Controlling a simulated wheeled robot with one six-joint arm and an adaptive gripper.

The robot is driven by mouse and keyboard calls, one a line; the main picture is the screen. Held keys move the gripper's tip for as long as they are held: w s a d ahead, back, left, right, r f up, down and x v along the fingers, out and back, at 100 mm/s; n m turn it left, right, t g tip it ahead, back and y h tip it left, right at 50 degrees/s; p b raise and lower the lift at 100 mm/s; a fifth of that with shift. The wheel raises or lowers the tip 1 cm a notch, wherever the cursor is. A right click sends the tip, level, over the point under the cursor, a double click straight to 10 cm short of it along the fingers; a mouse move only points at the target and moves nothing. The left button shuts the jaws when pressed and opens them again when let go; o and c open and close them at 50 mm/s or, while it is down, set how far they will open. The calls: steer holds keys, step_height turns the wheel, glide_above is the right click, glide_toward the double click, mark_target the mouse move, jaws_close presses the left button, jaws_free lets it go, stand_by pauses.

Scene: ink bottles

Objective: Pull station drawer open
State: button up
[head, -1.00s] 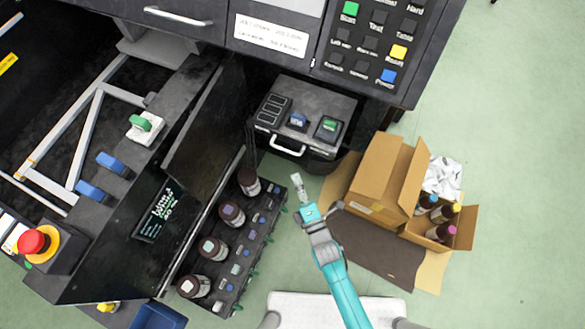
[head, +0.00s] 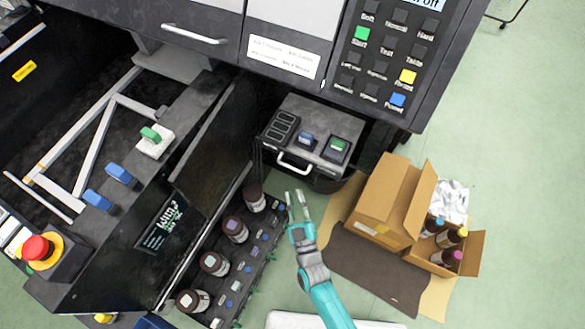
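The station drawer (head: 310,138) is a dark box under the machine's front, with a silver bar handle (head: 294,165) on its front face and blue and green switches on top. It looks nearly level with the cabinet around it, and I cannot tell how far it stands out. My gripper (head: 297,195), on a teal arm, is below and just right of the handle. Its two fingers are apart, point up toward the drawer, and hold nothing. They appear clear of the handle.
An open rack (head: 246,262) with several ink bottles (head: 235,229) stands left of my arm. A control panel (head: 383,60) overhangs above. Green floor is free at the far right.

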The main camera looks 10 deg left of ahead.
mark_target(292, 167)
steer(key=w+m+h, duration=0.2)
steer(key=w+m, duration=0.1)
steer(key=m, duration=0.5)
steer(key=w+a+m+h, duration=0.1)
steer(key=w+m, duration=0.3)
steer(key=m, duration=0.5)
steer(key=w+a+m+h, duration=0.1)
steer(key=w+m+h, duration=0.2)
steer(key=m, duration=0.5)
steer(key=shift+w+a+f+m, duration=0.15)
steer(key=shift+w+f+m, duration=0.15)
steer(key=shift+f, duration=0.1)
jaws_close()
